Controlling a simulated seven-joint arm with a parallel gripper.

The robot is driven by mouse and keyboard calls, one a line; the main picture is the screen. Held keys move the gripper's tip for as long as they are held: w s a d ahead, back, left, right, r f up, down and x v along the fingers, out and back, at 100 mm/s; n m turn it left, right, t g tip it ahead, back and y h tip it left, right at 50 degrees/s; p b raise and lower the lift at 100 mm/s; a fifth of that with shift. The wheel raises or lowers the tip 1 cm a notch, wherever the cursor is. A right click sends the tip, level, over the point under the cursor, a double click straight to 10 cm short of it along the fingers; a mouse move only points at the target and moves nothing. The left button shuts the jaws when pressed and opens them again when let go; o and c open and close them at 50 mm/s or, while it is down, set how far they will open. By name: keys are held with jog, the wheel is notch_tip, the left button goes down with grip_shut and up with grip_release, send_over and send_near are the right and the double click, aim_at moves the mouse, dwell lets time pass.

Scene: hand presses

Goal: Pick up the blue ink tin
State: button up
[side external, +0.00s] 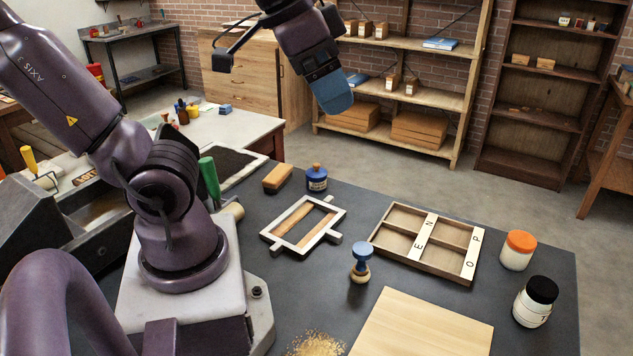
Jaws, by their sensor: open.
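The blue ink tin (317,179) stands upright near the far edge of the dark worktable. It is a small blue round tin with a pale label band and an orange-brown knob on top. My gripper (335,100) is in the air above the tin in the picture, apart from it and empty. Its blue fingertip pad points down; the other finger is hidden behind it, so the gap between them does not show.
A wooden block (278,178) lies just left of the tin, and a white frame (325,207) lies in front. A stamp with a blue top (361,262), a divided letter tray (383,237), an orange-lidded jar (518,250) and a black-lidded jar (535,301) stand farther right.

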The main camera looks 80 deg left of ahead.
jog(key=w+a+f+m+g+y, duration=0.25)
jog(key=a+f+m, duration=0.25)
jog(key=a+f, duration=0.25)
jog(key=w+a+f+m+g+y, duration=0.1)
jog(key=w+a+f+m, duration=0.4)
jog(key=a, duration=0.4)
jog(key=s+a+r+m+y, duration=0.1)
jog(key=a+r+m+y, duration=0.4)
jog(key=a, duration=0.3)
notch_tip(320, 180, up, 9)
jog(key=a+m+t+y, duration=0.1)
jog(key=m+y, duration=0.4)
send_near(317, 173)
jog(key=shift+s+d+r, duration=0.15)
jog(key=shift+d+r, duration=0.25)
jog(key=shift+d, duration=0.05)
jog(key=shift+a+f, duration=0.25)
jog(key=shift+f, duration=0.05)
jog(key=x, duration=0.7)
jog(key=shift+x, duration=2.6)
jog(key=c, duration=1.2)
